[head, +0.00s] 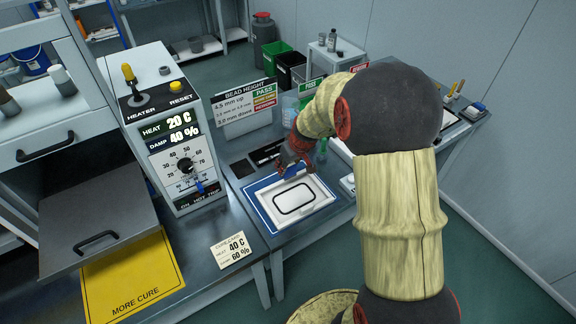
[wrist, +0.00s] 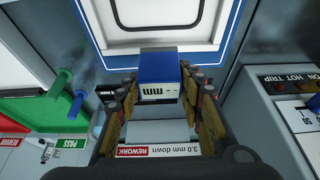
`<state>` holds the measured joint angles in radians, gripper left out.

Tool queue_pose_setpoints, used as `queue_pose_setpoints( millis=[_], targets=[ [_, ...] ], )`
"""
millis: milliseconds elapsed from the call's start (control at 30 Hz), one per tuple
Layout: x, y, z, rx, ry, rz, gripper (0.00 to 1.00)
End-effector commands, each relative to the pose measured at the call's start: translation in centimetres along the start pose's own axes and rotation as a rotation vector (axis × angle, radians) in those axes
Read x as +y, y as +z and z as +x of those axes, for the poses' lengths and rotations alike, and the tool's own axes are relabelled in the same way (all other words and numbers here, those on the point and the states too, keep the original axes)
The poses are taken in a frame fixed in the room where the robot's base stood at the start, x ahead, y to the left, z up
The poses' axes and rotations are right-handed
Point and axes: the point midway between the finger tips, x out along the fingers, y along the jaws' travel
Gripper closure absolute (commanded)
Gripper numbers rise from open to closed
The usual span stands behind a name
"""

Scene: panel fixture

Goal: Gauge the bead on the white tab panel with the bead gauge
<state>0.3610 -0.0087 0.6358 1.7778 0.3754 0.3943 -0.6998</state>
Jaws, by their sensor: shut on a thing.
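The white tab panel (head: 318,205) lies on a blue-bordered mat (head: 262,219) on the bench, with a black rounded-rectangle bead (head: 279,207) on its face. In the wrist view part of the panel (wrist: 160,14) shows at the top. My gripper (wrist: 158,92) is shut on the bead gauge (wrist: 158,70), a blue block with a white face and dark marks. In the head view my gripper (head: 292,160) is at the panel's far edge, and my arm hides part of that area. I cannot tell whether the gauge touches the panel.
A bead height sign (head: 245,105) with PASS and REWORK rows stands behind. The heater box (head: 165,130) reads 20 C and 40 %; a cure card (head: 231,250) reads 40 C and 60 %. A yellow MORE CURE mat (head: 135,285) lies front left. Green and red bins (wrist: 30,110) are beside my gripper.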

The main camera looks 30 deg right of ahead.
Motion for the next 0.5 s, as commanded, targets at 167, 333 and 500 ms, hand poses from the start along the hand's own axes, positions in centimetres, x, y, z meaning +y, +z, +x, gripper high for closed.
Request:
queue_pose_setpoints(
  millis=[167,333,500],
  targets=[
    [0.0,0.2,0.7,0.001,0.000,0.001,0.93],
    [0.0,0.8,2.0,0.001,0.000,0.000,0.93],
    [0.0,1.4,3.4,0.000,0.000,0.000,0.93]
  ],
)
